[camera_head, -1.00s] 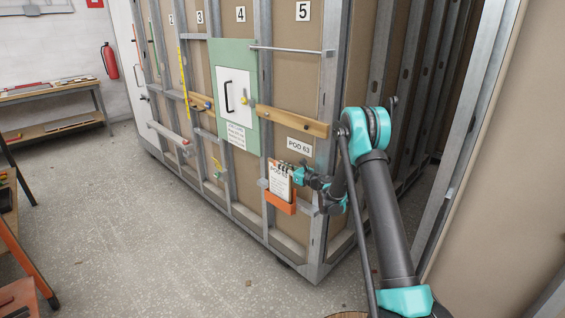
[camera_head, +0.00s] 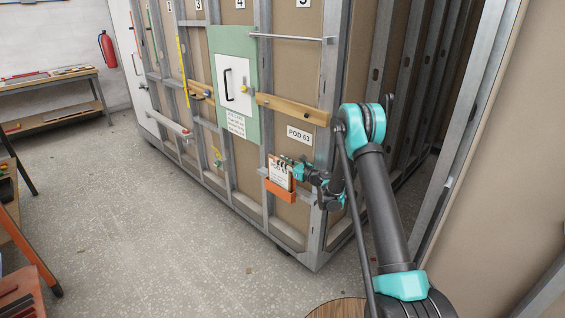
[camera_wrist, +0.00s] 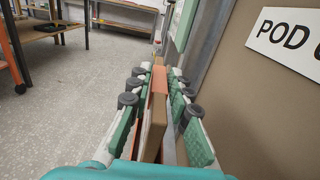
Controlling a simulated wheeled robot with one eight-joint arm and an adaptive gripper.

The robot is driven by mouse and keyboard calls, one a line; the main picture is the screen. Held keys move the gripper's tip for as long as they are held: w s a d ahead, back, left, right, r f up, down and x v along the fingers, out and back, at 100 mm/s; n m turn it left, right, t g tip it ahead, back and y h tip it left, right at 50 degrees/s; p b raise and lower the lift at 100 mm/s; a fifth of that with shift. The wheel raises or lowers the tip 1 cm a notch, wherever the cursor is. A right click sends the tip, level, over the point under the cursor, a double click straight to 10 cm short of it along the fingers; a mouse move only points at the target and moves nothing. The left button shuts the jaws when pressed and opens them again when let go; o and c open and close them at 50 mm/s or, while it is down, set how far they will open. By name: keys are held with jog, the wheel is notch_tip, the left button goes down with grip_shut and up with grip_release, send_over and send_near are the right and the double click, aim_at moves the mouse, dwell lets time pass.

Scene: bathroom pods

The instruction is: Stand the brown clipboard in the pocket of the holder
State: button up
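The brown clipboard (camera_head: 280,174) with a white sheet on its face stands upright at the orange holder (camera_head: 281,192) on the pod wall. Its lower part is hidden behind the holder's front, so it appears to be in the pocket. My gripper (camera_head: 293,167) reaches in from the right at the clipboard's upper part. In the wrist view the clipboard's brown edge (camera_wrist: 154,128) runs between my two fingers (camera_wrist: 158,100). Gaps show beside the clipboard, so the fingers look open around it. The holder's orange also shows beyond it there.
The POD 63 label (camera_head: 299,136) and a wooden rail (camera_head: 291,108) are above the holder. A metal stud (camera_head: 319,225) stands close on the right. The floor (camera_head: 150,230) in front is clear; a workbench (camera_head: 55,97) is far left.

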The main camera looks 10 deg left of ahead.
jog(key=shift+o, duration=0.8)
